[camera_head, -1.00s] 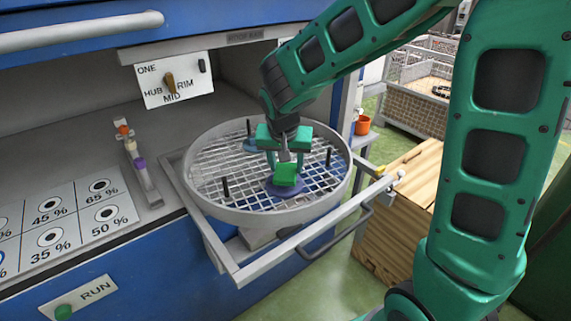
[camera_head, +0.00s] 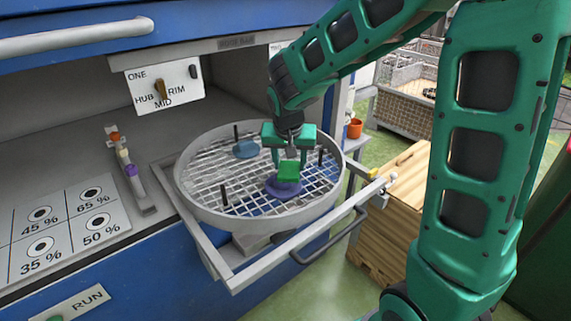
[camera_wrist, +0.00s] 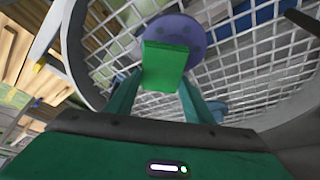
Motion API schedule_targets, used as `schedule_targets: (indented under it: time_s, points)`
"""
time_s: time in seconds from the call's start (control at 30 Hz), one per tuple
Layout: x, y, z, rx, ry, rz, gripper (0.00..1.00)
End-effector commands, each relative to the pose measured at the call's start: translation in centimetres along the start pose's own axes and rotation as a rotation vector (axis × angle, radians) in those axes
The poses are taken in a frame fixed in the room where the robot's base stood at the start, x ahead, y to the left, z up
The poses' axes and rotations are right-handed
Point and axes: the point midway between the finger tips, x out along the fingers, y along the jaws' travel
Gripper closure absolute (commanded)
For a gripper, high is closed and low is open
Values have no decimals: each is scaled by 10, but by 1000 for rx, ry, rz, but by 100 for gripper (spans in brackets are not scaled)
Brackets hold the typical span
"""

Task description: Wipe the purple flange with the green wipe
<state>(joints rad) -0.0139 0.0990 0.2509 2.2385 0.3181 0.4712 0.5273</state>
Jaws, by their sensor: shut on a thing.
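The green wipe (camera_head: 289,171) is a small block held in my gripper (camera_head: 290,155), whose fingers are shut on it. The purple flange (camera_head: 277,189) is a round disc lying on the mesh of the round turntable basket (camera_head: 217,212), toward its front right. The wipe is over the flange and covers part of it; I cannot tell whether they touch. In the wrist view the wipe (camera_wrist: 163,66) sits in front of the purple flange (camera_wrist: 186,30), hiding its lower left part.
A blue round part (camera_head: 246,149) lies farther back on the mesh. Several black posts (camera_head: 224,195) stand up from the basket. A drawer frame with a handle (camera_head: 325,240) surrounds its front. A wooden crate (camera_head: 391,220) stands to the right, and an orange cup (camera_head: 354,128) behind it.

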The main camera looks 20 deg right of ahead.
Motion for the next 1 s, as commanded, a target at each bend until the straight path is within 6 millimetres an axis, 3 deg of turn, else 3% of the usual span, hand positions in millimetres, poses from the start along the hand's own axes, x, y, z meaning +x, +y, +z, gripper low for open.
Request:
schedule_targets:
  time_s: [0.53,1.0]
  points:
    - [-10,-25,28,0,0,1,70]
    - [-4,-14,17,3,0,1,70]
